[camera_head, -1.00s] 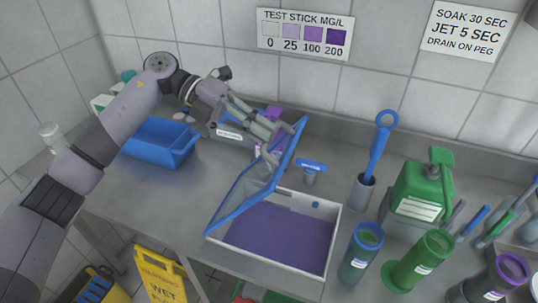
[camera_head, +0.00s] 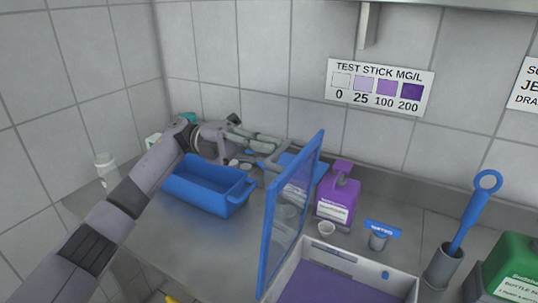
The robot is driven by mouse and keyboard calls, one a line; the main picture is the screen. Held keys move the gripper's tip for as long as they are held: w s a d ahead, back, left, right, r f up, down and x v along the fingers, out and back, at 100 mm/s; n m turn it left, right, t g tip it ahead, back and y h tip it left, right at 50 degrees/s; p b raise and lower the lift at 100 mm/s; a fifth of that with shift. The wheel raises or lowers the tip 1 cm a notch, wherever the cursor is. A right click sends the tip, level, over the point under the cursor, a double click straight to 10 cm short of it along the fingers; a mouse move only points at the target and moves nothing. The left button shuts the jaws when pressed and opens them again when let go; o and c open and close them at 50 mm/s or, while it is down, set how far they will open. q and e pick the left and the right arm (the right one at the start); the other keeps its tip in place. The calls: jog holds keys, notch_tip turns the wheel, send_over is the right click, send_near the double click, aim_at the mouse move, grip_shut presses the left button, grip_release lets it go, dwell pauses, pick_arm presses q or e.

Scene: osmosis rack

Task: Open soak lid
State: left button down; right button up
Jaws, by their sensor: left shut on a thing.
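The soak lid (camera_head: 270,236), a clear panel in a blue frame, stands steeply raised at the left side of the white soak bin (camera_head: 352,262). Purple liquid (camera_head: 335,287) shows in the open bin, whose front is cut off by the lower picture edge. My left gripper (camera_head: 272,146) is behind and left of the lid's upper part, with its fingers pointing right. It is shut on the lid, though the contact itself is hard to make out. My right gripper is not in view.
A blue tray (camera_head: 205,192) stands left of the lid. A purple bottle (camera_head: 338,195), a small cup (camera_head: 326,229) and a blue-labelled holder (camera_head: 380,236) stand behind the bin. A grey holder with a blue-handled tool (camera_head: 443,266) and a green jug (camera_head: 512,262) stand right.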

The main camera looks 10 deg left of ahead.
pick_arm(q)
jog(key=c, duration=1.7)
grip_release()
jog(key=shift+o, duration=0.2)
jog(key=v, duration=0.7)
jog(key=shift+a, duration=0.25)
jog(key=shift+f, duration=0.1)
